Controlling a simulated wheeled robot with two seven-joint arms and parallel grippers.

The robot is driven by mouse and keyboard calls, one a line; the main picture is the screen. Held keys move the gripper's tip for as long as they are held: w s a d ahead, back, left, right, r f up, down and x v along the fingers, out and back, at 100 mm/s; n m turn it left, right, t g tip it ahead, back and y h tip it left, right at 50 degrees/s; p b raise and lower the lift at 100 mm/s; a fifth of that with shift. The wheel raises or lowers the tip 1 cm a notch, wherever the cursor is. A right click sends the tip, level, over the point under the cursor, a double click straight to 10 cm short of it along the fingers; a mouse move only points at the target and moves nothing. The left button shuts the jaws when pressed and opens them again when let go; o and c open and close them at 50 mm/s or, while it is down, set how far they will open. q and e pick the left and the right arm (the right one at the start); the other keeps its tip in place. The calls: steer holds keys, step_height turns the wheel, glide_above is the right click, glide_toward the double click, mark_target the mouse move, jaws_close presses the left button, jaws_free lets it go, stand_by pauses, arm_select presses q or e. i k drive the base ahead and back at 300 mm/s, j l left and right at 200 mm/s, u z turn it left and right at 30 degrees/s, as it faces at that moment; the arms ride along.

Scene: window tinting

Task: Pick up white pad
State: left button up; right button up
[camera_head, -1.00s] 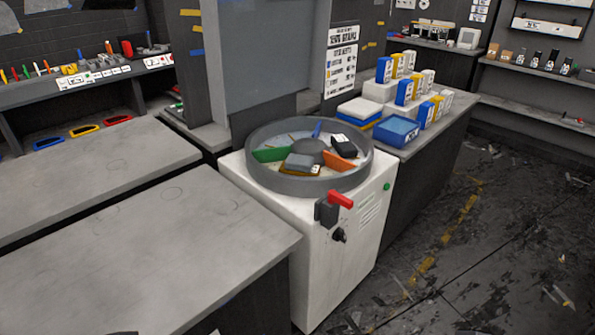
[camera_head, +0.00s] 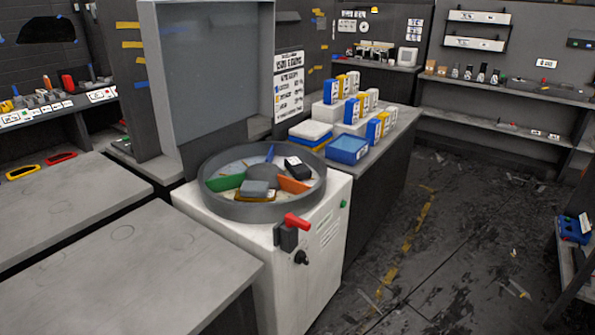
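A flat white pad (camera_head: 311,130) lies on top of a stack with blue and yellow layers on the far counter, behind the round machine. A blue tray (camera_head: 348,148) sits just right of the stack. Neither of my grippers is in view.
The white machine (camera_head: 310,262) with a grey round basin (camera_head: 222,208) stands in the middle, with a red handle (camera_head: 296,221) in front. Several blue, yellow and white boxes (camera_head: 352,110) stand on the counter. Grey tables (camera_head: 120,275) fill the left. Littered floor (camera_head: 450,240) is open at right.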

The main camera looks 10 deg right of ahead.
mark_target(259, 188)
steer(key=u, duration=0.6)
steer(key=i+l+u, duration=0.1)
steer(key=u, duration=0.3)
steer(key=l+u, duration=0.2)
steer(key=u, duration=0.15)
steer(key=l+u, duration=0.2)
steer(key=u, duration=0.2)
steer(key=l+u, duration=0.25)
steer(key=u, duration=0.15)
steer(key=l+u, duration=0.15)
steer(key=l, duration=0.3)
steer(key=k+l+u, duration=0.2)
steer(key=l, duration=0.2)
steer(key=l+u, duration=0.15)
steer(key=l, duration=0.3)
steer(key=l+u, duration=0.2)
steer(key=l, duration=0.25)
steer(key=k+l, duration=0.15)
steer(key=l, duration=0.2)
steer(key=k+l, duration=0.1)
steer(key=l, duration=0.2)
steer(key=k+l, duration=0.15)
steer(key=l, duration=0.2)
